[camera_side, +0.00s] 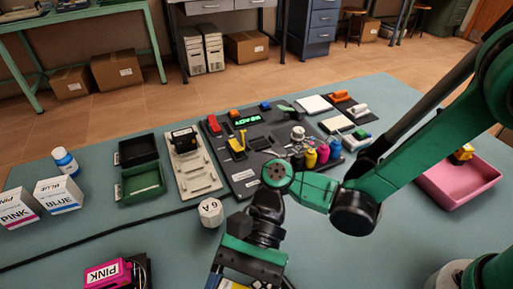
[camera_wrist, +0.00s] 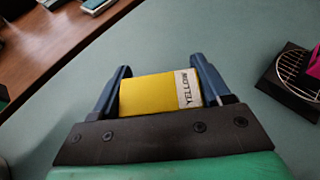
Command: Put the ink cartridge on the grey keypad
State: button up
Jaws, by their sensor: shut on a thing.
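My gripper (camera_wrist: 159,76) is shut on a yellow block with a white end label reading YELLOW, the ink cartridge (camera_wrist: 148,93). Both blue fingers flank it in the wrist view. In the side view my gripper (camera_side: 236,279) is low at the bottom edge, and only a sliver of the yellow cartridge shows. The grey keypad is hard to single out. A dark grey panel (camera_side: 240,181) with keys and a green display lies mid-table, beyond my gripper. A pale panel (camera_side: 203,181) with a black device on it lies just left of that.
Black (camera_side: 137,149) and green (camera_side: 143,183) trays lie left of the panels. A white knob marked 6A (camera_side: 210,212) stands between my gripper and the panels. Coloured bottles (camera_side: 322,154) and a pink tray (camera_side: 459,188) are right.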

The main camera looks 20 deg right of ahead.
jog(key=o, duration=1.2)
jog(key=shift+o, duration=0.2)
jog(key=shift+w+d+r, duration=0.15)
jog(key=shift+w+r, duration=0.05)
jog(key=w+d+r+n+t+h, duration=0.1)
jog(key=w+d+r+t, duration=0.2)
jog(key=w+d+t, duration=0.4)
jog(key=w+d+r+n+t+h, duration=0.1)
jog(key=w+d+r+t+h, duration=0.2)
jog(key=d, duration=0.6)
jog(key=w+d+r+n+t+h, duration=0.1)
jog(key=d+n+t+h, duration=0.4)
jog(key=d, duration=0.9)
jog(key=shift+r+n+t+h, duration=0.2)
jog(key=shift+n+t+h, duration=0.1)
jog(key=shift+n+t, duration=0.65)
